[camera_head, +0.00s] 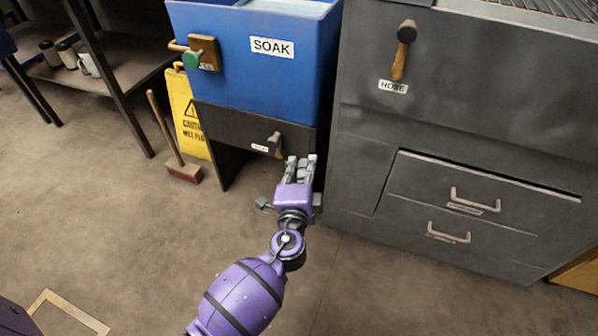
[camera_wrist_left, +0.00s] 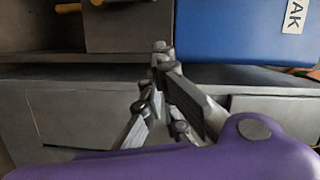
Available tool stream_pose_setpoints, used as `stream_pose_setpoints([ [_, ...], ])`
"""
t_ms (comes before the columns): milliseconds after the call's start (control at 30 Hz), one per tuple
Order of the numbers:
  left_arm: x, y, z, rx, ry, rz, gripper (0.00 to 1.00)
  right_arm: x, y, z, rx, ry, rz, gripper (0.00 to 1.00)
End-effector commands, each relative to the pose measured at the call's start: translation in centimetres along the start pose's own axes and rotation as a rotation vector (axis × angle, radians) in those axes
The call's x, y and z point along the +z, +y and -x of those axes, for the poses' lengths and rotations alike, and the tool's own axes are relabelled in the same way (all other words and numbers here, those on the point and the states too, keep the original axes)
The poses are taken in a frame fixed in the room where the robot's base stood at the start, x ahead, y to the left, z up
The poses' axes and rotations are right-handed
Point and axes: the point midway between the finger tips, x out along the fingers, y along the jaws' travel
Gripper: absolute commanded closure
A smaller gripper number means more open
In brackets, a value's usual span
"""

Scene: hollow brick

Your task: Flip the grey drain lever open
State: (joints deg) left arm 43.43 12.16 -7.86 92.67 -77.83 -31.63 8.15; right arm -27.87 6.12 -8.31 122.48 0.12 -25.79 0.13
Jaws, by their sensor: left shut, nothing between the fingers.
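The grey drain lever (camera_head: 276,145) is on the dark panel (camera_head: 235,130) below the blue tank labelled SOAK (camera_head: 225,40). It hangs at a slant beside a small white label (camera_head: 260,148). My left gripper (camera_head: 301,159) is purple with grey fingers, shut and empty. In the head view its fingertips appear just right of and slightly below the lever; contact cannot be told. In the left wrist view the fingers (camera_wrist_left: 161,48) point toward the dark panels, and I cannot make out the lever there. My right gripper is out of view.
A grey cabinet (camera_head: 365,120) with a hose handle (camera_head: 402,50) and drawers stands close on the right. A green knob (camera_head: 193,60) is on the tank's left. A yellow caution sign (camera_head: 185,105) and broom (camera_head: 165,130) stand left.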

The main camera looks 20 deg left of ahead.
Motion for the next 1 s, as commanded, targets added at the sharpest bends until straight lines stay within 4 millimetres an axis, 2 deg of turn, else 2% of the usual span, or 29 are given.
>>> stream_pose_setpoints([
  [33, 0.0, 0.0, -1.3, -0.002, 0.0, -0.003, 1.0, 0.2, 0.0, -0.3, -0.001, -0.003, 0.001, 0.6],
  [233, 0.1, 0.1, -5.4, -0.001, -0.001, -0.002, 1.0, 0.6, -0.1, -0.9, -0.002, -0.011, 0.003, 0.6],
  [333, 1.9, 0.2, -5.6, 0.001, -0.003, -0.005, 1.0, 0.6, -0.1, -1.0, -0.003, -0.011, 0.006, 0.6],
  [500, 3.5, 0.1, -6.0, 0.0, -0.002, -0.002, 1.0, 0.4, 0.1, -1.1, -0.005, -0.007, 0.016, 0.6],
  [1000, 4.0, 0.0, -6.1, 0.001, -0.001, 0.002, 1.0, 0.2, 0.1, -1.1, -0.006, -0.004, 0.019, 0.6],
])
